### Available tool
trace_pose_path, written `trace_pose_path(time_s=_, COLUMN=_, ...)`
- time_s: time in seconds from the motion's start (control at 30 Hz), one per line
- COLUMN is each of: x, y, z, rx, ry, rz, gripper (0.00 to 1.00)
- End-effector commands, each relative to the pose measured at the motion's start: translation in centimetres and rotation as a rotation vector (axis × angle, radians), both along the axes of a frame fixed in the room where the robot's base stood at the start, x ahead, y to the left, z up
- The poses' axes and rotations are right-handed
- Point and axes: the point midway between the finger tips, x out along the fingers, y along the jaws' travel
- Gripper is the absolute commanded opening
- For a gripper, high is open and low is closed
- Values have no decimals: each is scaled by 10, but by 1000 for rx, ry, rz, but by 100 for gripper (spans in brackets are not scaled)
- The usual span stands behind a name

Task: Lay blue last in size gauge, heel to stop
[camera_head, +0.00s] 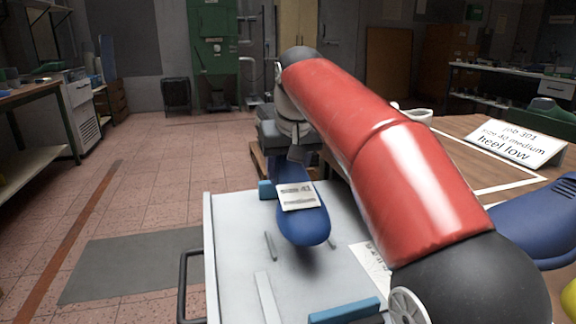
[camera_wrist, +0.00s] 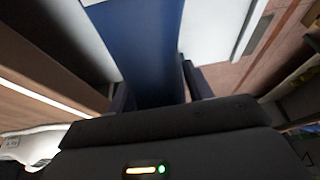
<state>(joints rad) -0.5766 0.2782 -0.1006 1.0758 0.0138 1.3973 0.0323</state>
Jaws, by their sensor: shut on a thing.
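A blue last (camera_head: 308,226) with a white card (camera_head: 297,196) reading "size 41 medium" is over the pale plate of the size gauge (camera_head: 235,235). Its rounded end points toward the head camera; its far end is at my gripper (camera_head: 285,158). My gripper is shut on the last, which also fills the middle of the wrist view (camera_wrist: 140,45) between the fingers. A soft shadow lies below it; I cannot tell whether any part touches the plate. Thin upright pins flank the last.
A wooden table (camera_head: 455,150) on the right bears a job card (camera_head: 515,142) reading "heel low". A blue object (camera_head: 535,222) is at the right edge. A dark handle (camera_head: 187,285) runs along the plate's left side. My red arm hides the plate's right part.

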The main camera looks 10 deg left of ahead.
Motion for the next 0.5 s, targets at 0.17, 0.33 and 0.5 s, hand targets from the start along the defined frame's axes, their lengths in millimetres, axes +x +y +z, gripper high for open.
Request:
trace_pose_path(time_s=0.17, x=0, y=0, z=-12, rx=2, ry=-4, rz=0, gripper=7)
trace_pose_path(time_s=0.33, x=0, y=-1, z=-14, rx=1, ry=-3, rz=1, gripper=7)
trace_pose_path(time_s=0.5, x=-1, y=-1, z=-22, rx=0, ry=-1, rz=5, gripper=7)
